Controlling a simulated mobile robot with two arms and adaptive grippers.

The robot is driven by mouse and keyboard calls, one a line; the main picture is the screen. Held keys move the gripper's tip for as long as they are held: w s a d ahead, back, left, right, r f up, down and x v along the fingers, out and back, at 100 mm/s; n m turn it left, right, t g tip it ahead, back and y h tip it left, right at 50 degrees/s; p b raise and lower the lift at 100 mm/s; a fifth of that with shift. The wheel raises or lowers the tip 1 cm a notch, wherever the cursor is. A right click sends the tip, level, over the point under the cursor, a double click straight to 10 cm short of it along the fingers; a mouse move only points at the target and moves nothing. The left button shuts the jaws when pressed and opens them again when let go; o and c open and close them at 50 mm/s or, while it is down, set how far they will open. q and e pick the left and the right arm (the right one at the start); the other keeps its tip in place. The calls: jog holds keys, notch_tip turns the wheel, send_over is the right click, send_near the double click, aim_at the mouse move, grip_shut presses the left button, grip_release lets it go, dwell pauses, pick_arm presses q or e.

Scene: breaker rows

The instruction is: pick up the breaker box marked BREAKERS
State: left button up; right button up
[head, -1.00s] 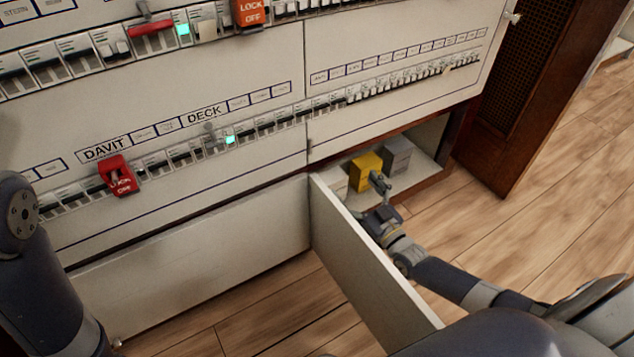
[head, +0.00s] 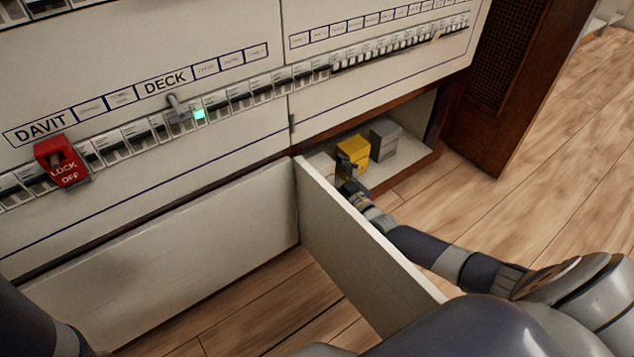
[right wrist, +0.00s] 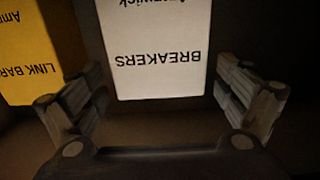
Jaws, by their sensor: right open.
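The white breaker box marked BREAKERS (right wrist: 158,70) fills the upper middle of the right wrist view, its lettering upside down. It sits between the spread fingers of my right gripper (right wrist: 158,105), with gaps at both sides. In the head view the pale box (head: 321,164) is at the left of the open cabinet compartment, partly hidden by the door panel. My right gripper (head: 350,188) is at the compartment mouth there, its fingers partly hidden. It is open and empty. My left gripper is out of view.
A yellow box (right wrist: 35,55) marked LINK BAR stands beside the white one; it also shows in the head view (head: 352,155). A grey box (head: 386,141) is to its right. The open door panel (head: 355,245) stands left of my right arm.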

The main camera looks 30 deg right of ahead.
jog(key=shift+w+a+b, duration=0.15)
jog(key=shift+w+b, duration=0.35)
jog(key=shift+w, duration=0.7)
jog(key=shift+c, duration=0.5)
jog(key=c, duration=1.4)
jog(key=shift+r, duration=0.15)
jog(key=shift+c, duration=0.3)
